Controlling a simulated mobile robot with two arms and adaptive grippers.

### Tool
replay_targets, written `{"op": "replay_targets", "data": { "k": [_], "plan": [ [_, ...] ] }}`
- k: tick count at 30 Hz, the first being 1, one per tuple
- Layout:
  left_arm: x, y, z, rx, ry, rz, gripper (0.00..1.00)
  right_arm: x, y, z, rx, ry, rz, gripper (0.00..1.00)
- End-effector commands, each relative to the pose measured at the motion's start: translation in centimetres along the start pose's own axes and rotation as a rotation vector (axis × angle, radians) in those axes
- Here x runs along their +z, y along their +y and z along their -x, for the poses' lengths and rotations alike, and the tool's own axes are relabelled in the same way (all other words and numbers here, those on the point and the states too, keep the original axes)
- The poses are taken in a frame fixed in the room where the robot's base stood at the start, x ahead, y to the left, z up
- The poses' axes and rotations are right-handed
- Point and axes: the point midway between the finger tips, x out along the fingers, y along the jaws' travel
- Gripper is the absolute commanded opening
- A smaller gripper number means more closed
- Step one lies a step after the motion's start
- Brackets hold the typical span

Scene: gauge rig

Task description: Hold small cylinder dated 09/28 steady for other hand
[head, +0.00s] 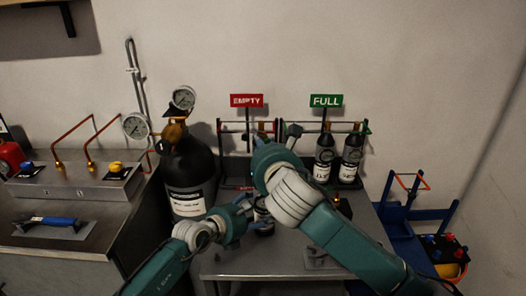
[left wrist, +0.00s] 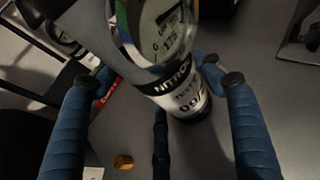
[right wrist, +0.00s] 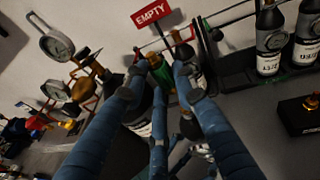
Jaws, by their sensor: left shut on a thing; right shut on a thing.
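The small cylinder (left wrist: 183,98) is dark with a white label reading "NITRO…" and a partly covered date starting "09/". Its dial face reads 175. In the head view its lower part (head: 264,229) shows just above the bench, beside my left gripper (head: 243,206). My left gripper (left wrist: 165,82) is shut on it, fingers on both sides. My right gripper (right wrist: 160,80) is shut in front of the EMPTY rack; a green, brass-topped thing (right wrist: 162,70) shows between its fingertips, but I cannot tell whether that is what it grips. My right arm hides its fingers in the head view.
The EMPTY sign (head: 246,101) and FULL sign (head: 326,101) mark racks behind; two dark cylinders (head: 350,160) stand under FULL. A large black cylinder (head: 188,170) with a gauge stands left.

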Motion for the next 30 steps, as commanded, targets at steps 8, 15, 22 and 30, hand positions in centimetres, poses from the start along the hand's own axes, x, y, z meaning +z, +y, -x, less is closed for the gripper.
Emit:
{"op": "replay_targets", "data": {
  "k": [8, 15, 22, 30],
  "plan": [
    [-0.3, 0.1, 0.0, 0.002, 0.006, 0.001, 0.32, 0.7, 0.0, 0.2, -0.001, -0.001, 0.001, 0.00],
    [-0.3, 0.1, 0.0, 0.002, 0.006, 0.001, 0.84, 0.7, 0.0, 0.2, -0.001, -0.001, 0.001, 0.00],
    [-0.1, 0.1, 0.0, 0.001, 0.002, 0.000, 0.90, 0.7, 0.0, 0.2, 0.000, -0.001, 0.000, 0.00],
    [-0.1, 0.1, 1.3, 0.000, 0.002, 0.001, 0.90, 0.7, 0.0, 0.2, 0.000, -0.001, 0.000, 0.00]
  ]
}}
